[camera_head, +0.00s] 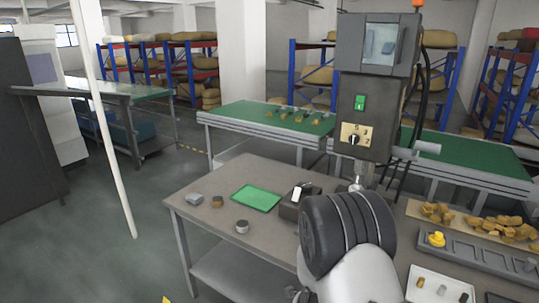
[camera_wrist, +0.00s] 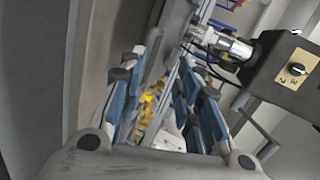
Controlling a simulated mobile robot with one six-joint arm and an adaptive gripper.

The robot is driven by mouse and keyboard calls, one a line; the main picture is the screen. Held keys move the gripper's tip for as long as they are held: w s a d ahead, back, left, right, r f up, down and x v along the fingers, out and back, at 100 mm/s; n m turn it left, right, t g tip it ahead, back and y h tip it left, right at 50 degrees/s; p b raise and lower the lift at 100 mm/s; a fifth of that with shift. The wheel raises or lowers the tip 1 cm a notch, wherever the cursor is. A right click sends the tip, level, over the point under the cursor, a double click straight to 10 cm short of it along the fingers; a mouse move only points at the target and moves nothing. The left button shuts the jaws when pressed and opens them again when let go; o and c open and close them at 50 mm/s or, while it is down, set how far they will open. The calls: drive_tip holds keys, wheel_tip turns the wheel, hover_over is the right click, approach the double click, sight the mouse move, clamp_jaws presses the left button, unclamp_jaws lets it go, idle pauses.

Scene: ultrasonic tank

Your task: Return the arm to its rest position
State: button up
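My arm rises from the bottom centre of the head view, its large dark joint in front of the workbench (camera_head: 255,170). My gripper is hidden there. In the wrist view, my gripper (camera_wrist: 163,75) shows two blue-padded fingers standing apart. I see nothing held between them. Blurred yellow pieces show in the background through the gap. The grey machine head (camera_head: 372,95), with a green switch and a yellow dial plate, stands behind my arm. It also shows close on the right of the wrist view (camera_wrist: 285,75), with a metal cylinder (camera_wrist: 236,46) beside it.
On the bench lie a green mat (camera_head: 256,198), a small dark fixture (camera_head: 290,208), and small grey and brown parts to the left. At right are a tray of tan pieces (camera_head: 505,226), a yellow knob-like piece (camera_head: 437,239) and a white tray (camera_head: 425,291). A pale pole (camera_head: 108,130) stands left.

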drive_tip(key=s+a+r+n+g+y, duration=0.2)
drive_tip(key=s+a+r+n+y, duration=0.3)
drive_tip(key=r, duration=0.3)
drive_tip(key=s+a+r+n+g+y, duration=0.15)
drive_tip(key=s+a+r+n, duration=0.25)
drive_tip(key=r+n, duration=0.4)
drive_tip(key=s+d+r+n+g, duration=0.1)
drive_tip(key=s+n, duration=0.4)
drive_tip(key=s, duration=0.8)
drive_tip(key=s+d+r+n+g, duration=0.2)
drive_tip(key=s+r+n+g, duration=0.1)
drive_tip(key=s, duration=1)
drive_tip(key=shift+r+n, duration=0.55)
drive_tip(key=shift+n, duration=0.35)
